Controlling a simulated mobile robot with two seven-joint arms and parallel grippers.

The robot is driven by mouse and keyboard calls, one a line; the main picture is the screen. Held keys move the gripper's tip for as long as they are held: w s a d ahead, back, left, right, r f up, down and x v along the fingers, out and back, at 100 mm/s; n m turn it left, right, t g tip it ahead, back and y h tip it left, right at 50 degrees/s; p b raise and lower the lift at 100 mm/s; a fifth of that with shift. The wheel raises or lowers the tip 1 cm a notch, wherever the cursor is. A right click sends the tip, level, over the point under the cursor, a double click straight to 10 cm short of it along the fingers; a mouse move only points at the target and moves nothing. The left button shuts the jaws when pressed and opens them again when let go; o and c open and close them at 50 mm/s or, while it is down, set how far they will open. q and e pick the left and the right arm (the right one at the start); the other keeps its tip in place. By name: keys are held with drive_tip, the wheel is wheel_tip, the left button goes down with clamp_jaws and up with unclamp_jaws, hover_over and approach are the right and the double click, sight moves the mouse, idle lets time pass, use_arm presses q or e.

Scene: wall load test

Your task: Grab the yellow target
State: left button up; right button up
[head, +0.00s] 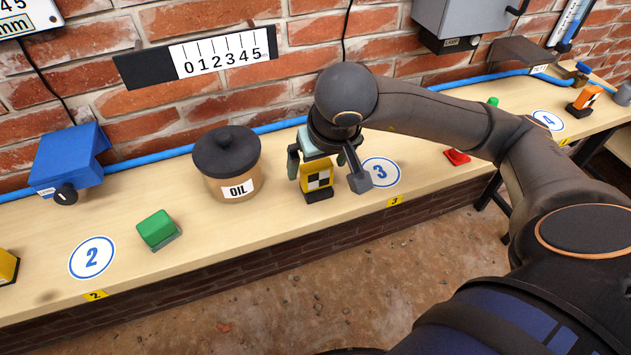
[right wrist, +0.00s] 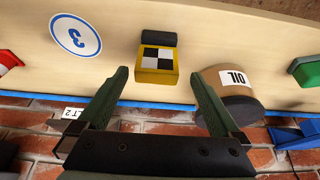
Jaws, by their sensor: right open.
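The yellow target (head: 318,182), a small yellow block with a black-and-white checker face and a dark base, stands on the bench beside the round 3 label. It also shows in the right wrist view (right wrist: 157,66), ahead of the fingertips. My right gripper (head: 322,160) is at the target from above and behind in the head view; its exact gap to the block cannot be told there. In the right wrist view its two green fingers (right wrist: 161,78) are apart, one on each side of the target's line, with nothing clearly held between them. My left gripper is not in view.
A brown OIL pot (head: 232,172) with a dark lid stands close left of the target. A green block (head: 157,229) and a blue device (head: 70,160) are farther left. A red object (head: 457,156) lies to the right. A blue pipe (head: 140,163) runs along the brick wall.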

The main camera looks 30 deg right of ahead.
sight(316, 180)
drive_tip(key=shift+x, duration=0.9)
drive_tip(key=x, duration=0.2)
drive_tip(key=s+x, duration=0.1)
drive_tip(key=x, duration=0.1)
drive_tip(key=shift+w+d+f, duration=0.15)
drive_tip(key=shift+f, duration=0.3)
drive_tip(key=shift+w+f, duration=0.2)
drive_tip(key=shift+f, duration=0.15)
drive_tip(key=shift+r, duration=0.1)
drive_tip(key=c, duration=1.5)
